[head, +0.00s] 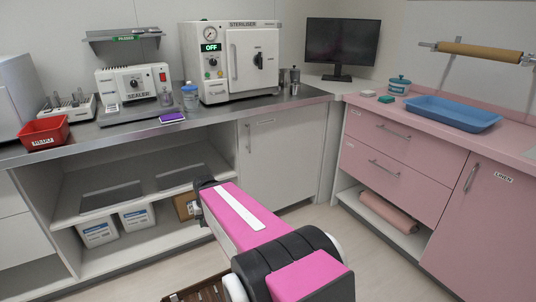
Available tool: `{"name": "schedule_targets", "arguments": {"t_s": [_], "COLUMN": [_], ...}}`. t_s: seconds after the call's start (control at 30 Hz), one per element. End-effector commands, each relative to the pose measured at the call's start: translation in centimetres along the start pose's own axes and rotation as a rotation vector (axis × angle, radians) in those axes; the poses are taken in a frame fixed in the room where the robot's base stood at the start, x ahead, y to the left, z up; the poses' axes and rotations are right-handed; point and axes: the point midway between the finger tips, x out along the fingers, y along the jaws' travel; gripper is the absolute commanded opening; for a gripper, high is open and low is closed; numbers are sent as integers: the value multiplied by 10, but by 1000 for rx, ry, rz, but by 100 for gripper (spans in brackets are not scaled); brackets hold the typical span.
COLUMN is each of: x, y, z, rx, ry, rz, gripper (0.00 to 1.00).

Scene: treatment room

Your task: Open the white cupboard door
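The white cupboard door (290,155) is under the right part of the steel counter, below the steriliser. It looks shut. Its upright bar handle (249,137) is near its upper left edge, and a small label (266,122) is beside the handle, too small to read. My arm reaches forward from the bottom of the head view and covers the lower left of the door. The dark end of my gripper (202,187) shows in front of the open shelves, left of the door and lower than the handle. Its fingers are mostly hidden, so I cannot tell their opening.
Open shelves left of the door hold white tubs (137,217) and a cardboard box (184,206). The steriliser (240,92) and sealer (135,88) stand on the counter. Pink drawers (400,165) stand at right, above a rolled pink item (389,212).

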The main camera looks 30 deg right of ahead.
Motion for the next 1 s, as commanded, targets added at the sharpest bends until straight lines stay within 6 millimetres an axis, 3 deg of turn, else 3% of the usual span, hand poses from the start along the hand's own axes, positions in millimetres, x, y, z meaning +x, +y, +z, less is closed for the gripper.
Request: {"name": "schedule_targets", "arguments": {"t_s": [0.27,0.47,0.57,0.73,0.9,1.0], "x": [-11,-43,-64,-106,-145,-161], "y": [21,65,99,176,261,300], "z": [-72,-138,-169,-214,-238,-243], "rx": [542,1023,1255,1622,1897,1990], "ry": [70,84,73,12,-95,-158], "rz": [-383,-749,-947,-1312,-1674,-1837], "gripper": [36,36,36,36,36,36]}}
